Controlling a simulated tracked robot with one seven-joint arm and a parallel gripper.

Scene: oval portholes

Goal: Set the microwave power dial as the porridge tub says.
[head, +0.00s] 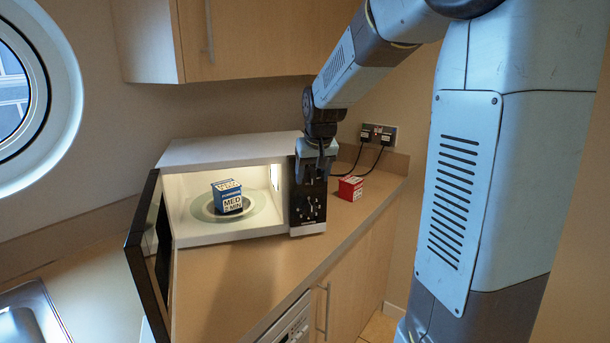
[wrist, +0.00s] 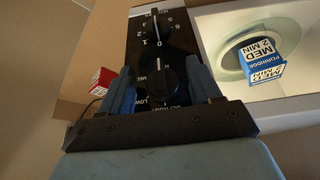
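The porridge tub (head: 228,197), a blue and white box reading "MED 2 MIN", stands on the plate inside the open microwave (head: 230,150). It also shows in the wrist view (wrist: 262,62), where "PORRIDGE" is legible. The black control panel (head: 308,205) has two dials. In the wrist view, a numbered dial (wrist: 154,22) is at the top. The power dial (wrist: 163,85) is below, with "LOW" and "DEFROST" near it and its pale mark pointing up in the picture. My gripper (wrist: 162,78) is open, one blue finger on each side of the power dial, with gaps visible. In the head view, my gripper (head: 316,160) covers the panel's upper part.
The microwave door (head: 150,260) stands open to the left. A red and white box (head: 350,188) sits on the counter right of the microwave, near a socket (head: 378,134) with two cables. The counter (head: 225,285) in front is clear. Wall cupboards (head: 265,40) hang above.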

